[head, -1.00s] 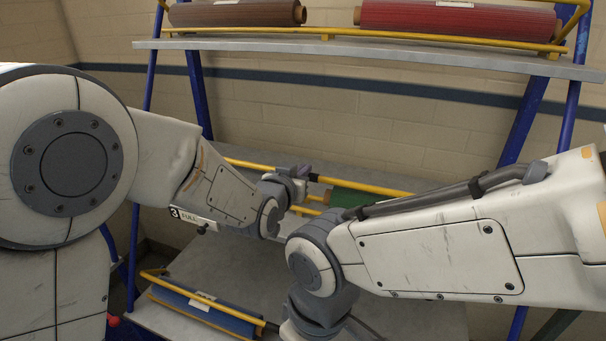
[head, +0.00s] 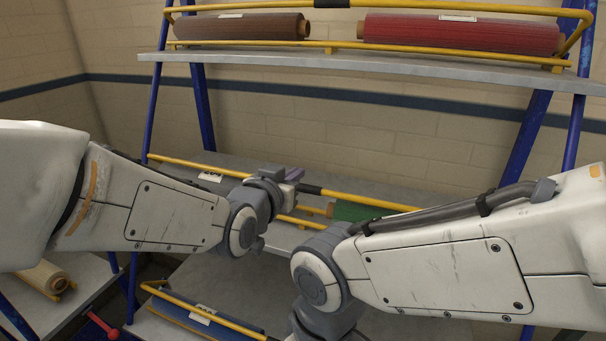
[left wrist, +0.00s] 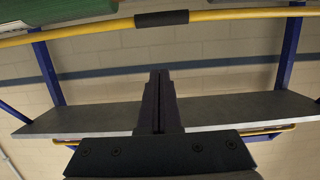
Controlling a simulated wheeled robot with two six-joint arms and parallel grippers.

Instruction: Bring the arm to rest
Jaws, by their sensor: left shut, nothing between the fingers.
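My left arm comes in from the left in the head view. Its gripper (head: 291,175) points away from me, in front of the middle shelf and close to the yellow rail as pictured. In the left wrist view the two dark fingers (left wrist: 159,100) lie together with nothing between them. My right arm comes in from the right in the head view and bends downward at its wrist. The right gripper is out of the picture.
A blue-framed rack holds a brown roll (head: 243,27) and a red roll (head: 460,34) on its top shelf (head: 340,65). A green roll (head: 354,211) lies on the middle shelf, partly behind my right arm. A blue roll (head: 215,318) lies below. A cream roll (head: 45,277) lies at left.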

